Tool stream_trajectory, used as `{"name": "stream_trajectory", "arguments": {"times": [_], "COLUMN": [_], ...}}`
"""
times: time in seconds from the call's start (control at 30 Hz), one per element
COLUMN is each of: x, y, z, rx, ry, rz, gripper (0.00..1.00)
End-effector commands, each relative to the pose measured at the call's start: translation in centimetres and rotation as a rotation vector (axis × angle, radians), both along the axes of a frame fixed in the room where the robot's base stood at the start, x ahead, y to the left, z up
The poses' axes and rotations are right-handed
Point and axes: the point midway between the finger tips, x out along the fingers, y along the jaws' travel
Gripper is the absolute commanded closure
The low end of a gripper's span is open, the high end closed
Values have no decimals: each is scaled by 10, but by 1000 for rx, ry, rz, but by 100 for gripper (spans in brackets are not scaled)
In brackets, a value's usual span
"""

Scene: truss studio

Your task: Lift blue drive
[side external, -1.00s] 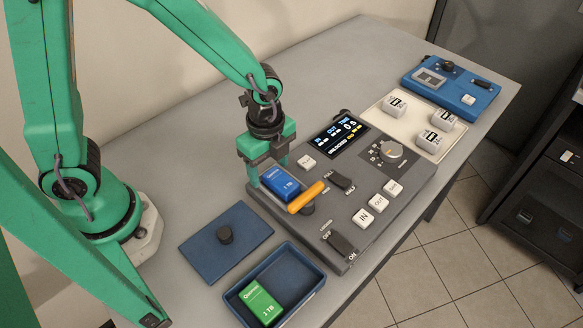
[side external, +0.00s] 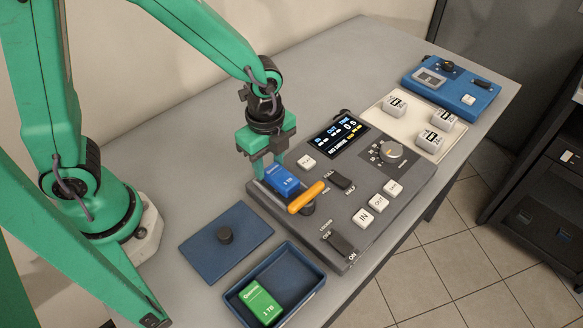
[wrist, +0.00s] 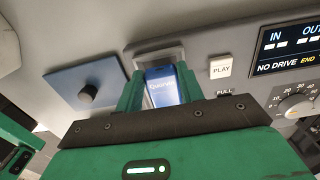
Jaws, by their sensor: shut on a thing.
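The blue drive (side external: 284,182) is at the left end of the grey console, beside the orange lever. My gripper (side external: 268,172) is shut on the blue drive from above, with one finger on each side. In the wrist view, the blue drive (wrist: 163,88) stands between the two green fingers, in front of the slot opening in the console. Its lower end is hidden, so I cannot tell whether it is fully clear of the slot.
The orange lever (side external: 306,197) is close beside the drive. The console screen (side external: 340,137) reads "NO DRIVE". A blue tray (side external: 312,277) holding a green drive (side external: 261,303) is in front, near a blue lid (side external: 227,236). White blocks (side external: 396,105) sit on a pale mat.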

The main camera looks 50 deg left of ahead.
Motion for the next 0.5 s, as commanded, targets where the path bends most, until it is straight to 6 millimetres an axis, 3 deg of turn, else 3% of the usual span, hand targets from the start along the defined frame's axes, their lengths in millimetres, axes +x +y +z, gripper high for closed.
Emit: {"name": "stream_trajectory", "arguments": {"times": [0.23,0.5], "x": [0,-35], "y": [-1,-28], "z": [30,54], "rx": [-2,-3], "ry": [-5,-5], "rz": [-1,-7], "gripper": [89,89]}}
